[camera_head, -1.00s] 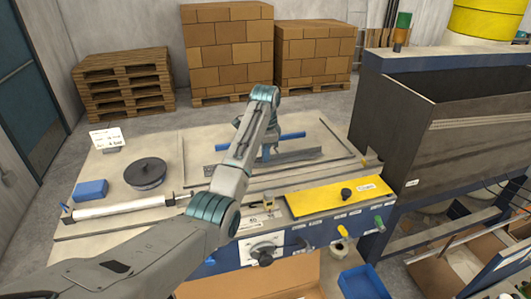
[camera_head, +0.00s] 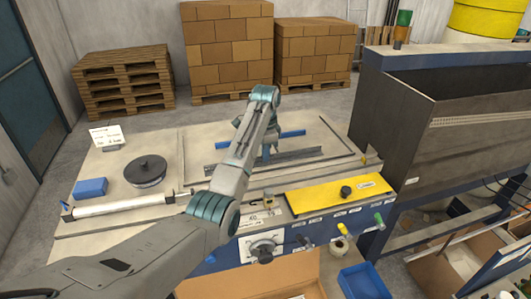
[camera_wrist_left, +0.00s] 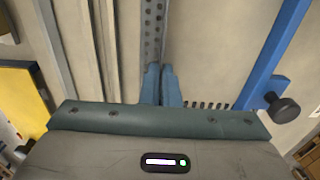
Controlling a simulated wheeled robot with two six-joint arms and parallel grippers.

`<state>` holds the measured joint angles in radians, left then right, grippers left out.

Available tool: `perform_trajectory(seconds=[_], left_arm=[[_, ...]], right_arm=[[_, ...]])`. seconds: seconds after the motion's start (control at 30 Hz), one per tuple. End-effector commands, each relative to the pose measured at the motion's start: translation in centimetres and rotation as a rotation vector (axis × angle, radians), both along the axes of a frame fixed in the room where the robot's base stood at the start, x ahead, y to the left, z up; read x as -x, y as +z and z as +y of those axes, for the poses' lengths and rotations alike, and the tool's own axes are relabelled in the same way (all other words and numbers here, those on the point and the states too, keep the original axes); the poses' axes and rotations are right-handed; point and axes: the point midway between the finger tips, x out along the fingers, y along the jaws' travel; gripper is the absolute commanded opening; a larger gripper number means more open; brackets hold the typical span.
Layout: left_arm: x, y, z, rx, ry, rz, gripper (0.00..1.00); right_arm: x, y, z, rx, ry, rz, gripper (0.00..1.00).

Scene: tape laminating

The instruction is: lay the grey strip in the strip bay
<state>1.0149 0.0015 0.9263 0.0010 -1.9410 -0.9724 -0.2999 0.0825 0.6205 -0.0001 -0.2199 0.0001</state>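The long grey strip (camera_head: 292,156) lies level, low over the bed of the workbench in the head view. My left gripper (camera_head: 266,152) comes down on it from above, and my wrist hides part of the strip. In the left wrist view the strip (camera_wrist_left: 152,35) is a perforated grey band that runs up the picture from between the two blue fingertips. My left gripper (camera_wrist_left: 161,85) is nearly closed, with the strip between its fingers. The strip bay's edges are hard to tell from the pale rails beside it. My right gripper is not in view.
A blue bar (camera_wrist_left: 278,50) with a black knob (camera_wrist_left: 284,108) stands right of the fingers. A yellow plate (camera_head: 335,195) is at the bench's front right. A black disc (camera_head: 146,170), a blue block (camera_head: 90,188) and a white roll (camera_head: 120,205) are at the left.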

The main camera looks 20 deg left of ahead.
Motion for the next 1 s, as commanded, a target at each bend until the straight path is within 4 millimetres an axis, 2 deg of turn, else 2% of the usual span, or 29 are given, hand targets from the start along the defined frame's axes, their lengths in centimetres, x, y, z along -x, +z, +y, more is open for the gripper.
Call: perform_trajectory(seconds=[0.37, 0.5, 0.53, 1.0], left_arm=[[0.01, -0.13, -0.03, 0.0, 0.0, 0.0, 0.0], [0.02, -0.13, -0.03, 0.0, 0.0, 0.0, 0.25], [0.02, -0.13, -0.03, 0.0, 0.0, 0.0, 0.27], [0.02, -0.14, -0.03, 0.0, 0.0, 0.0, 0.27]], right_arm=[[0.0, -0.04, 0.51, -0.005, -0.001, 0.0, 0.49], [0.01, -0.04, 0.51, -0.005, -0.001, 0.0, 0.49], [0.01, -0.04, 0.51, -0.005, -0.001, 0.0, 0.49], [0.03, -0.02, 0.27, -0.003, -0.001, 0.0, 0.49]])
